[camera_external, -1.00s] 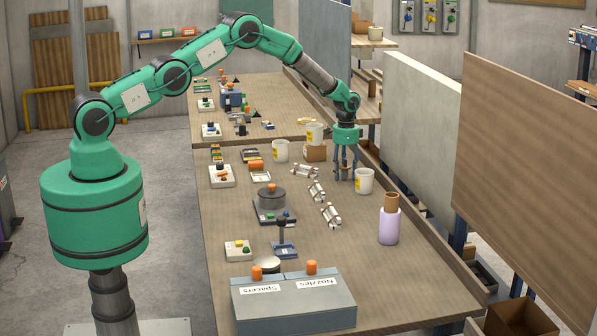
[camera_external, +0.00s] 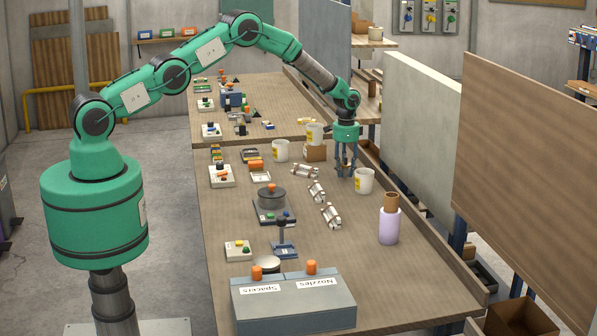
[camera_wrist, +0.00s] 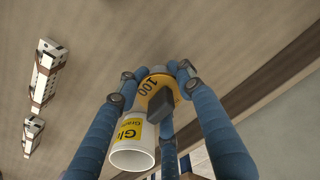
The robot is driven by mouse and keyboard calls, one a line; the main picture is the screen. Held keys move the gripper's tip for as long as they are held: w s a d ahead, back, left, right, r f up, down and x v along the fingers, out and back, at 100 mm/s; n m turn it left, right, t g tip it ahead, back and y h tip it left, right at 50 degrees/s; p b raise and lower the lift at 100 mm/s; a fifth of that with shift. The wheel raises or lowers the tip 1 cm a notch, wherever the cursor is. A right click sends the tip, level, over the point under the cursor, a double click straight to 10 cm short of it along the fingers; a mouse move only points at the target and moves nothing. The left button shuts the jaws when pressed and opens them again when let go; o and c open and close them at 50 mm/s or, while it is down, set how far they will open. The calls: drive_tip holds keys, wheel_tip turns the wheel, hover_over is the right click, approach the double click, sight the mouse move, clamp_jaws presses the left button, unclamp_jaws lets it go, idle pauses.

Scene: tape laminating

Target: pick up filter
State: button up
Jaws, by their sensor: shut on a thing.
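My gripper (camera_external: 346,172) is above the right side of the workbench, just left of a white cup with a yellow label (camera_external: 364,181). In the wrist view the fingers of my gripper (camera_wrist: 158,80) are shut around a yellow-orange round piece marked 100 (camera_wrist: 151,90). I take this piece to be the filter. A dark block sits on it. I cannot tell for sure whether the piece is clear of the bench.
The labelled cup also shows in the wrist view (camera_wrist: 133,155), close to the fingers. The bench's right edge has a rim.

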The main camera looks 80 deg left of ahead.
sight(345, 156)
wheel_tip(345, 156, up, 9)
drive_tip(key=shift+r, duration=0.1)
idle(0.4)
